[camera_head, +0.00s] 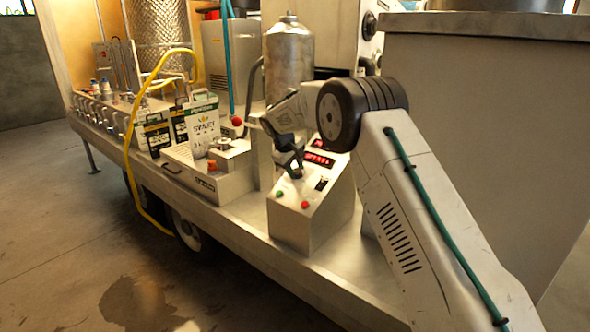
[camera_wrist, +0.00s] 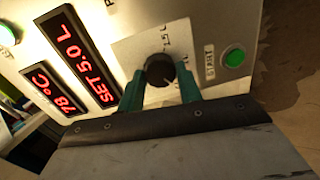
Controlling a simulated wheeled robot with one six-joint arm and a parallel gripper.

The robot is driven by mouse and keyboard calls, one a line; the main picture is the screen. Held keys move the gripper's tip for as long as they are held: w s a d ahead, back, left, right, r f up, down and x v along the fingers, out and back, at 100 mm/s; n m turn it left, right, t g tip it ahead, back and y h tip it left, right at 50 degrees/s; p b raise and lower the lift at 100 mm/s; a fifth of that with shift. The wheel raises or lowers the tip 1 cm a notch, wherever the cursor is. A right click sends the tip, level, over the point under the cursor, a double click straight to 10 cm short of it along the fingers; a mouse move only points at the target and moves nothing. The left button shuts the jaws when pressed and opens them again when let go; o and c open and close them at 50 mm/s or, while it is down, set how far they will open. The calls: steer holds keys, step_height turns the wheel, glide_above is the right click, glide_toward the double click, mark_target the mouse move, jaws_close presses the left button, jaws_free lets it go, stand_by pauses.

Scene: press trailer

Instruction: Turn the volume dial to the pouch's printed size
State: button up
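The black volume dial (camera_wrist: 159,69) sits on a white plate on the control box (camera_head: 297,215). In the wrist view my gripper (camera_wrist: 160,86) has its two green fingers on either side of the dial, with a small gap showing, so it looks open around it. The red display (camera_wrist: 83,56) beside it reads SET 5.0 L. In the head view my gripper (camera_head: 296,172) hides the dial. A white pouch (camera_head: 203,125) stands at the filling unit; its size print seems to read 3 L but is small and blurred.
A green START button (camera_wrist: 234,57) is close right of the dial in the wrist view; a second display (camera_wrist: 45,88) reads 78 °C. Red (camera_head: 305,205) and green buttons are on the box front. Other pouches (camera_head: 157,135), a yellow hose (camera_head: 127,150) and a steel tank (camera_head: 289,55) stand nearby.

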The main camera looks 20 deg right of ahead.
steer(key=shift+n, duration=0.3)
steer(key=n, duration=0.5)
steer(key=shift+a+h, duration=0.15)
steer(key=shift+h, duration=0.15)
steer(key=n, duration=0.6)
steer(key=shift+s+a+f, duration=0.1)
stand_by(0.4)
steer(key=o, duration=1)
steer(key=v, duration=0.7)
steer(key=shift+a+r, duration=0.2)
steer(key=shift+r, duration=0.15)
